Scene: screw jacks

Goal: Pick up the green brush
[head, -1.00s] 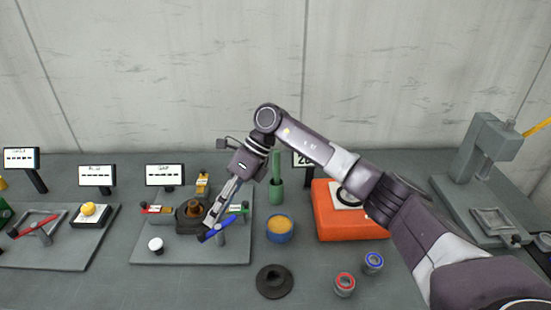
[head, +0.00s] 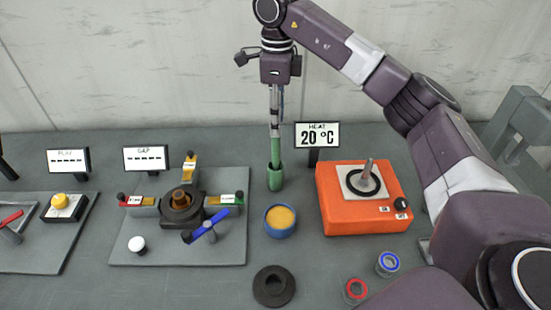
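The green brush (head: 275,150) stands upright in a green holder (head: 275,179), behind the small blue pot. Only its handle shows; its lower end is hidden inside the holder. My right gripper (head: 275,132) points straight down, with its fingertips at the top of the handle. The fingers are seen edge-on, so I cannot tell whether they are open or shut on the handle. My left gripper is not in view.
A blue pot of yellow stuff (head: 280,221) and a black ring (head: 273,286) are in front. An orange heater (head: 345,215) with a "20 °C" sign (head: 317,136) is right. A gauge plate (head: 200,256) with several coloured arms is left.

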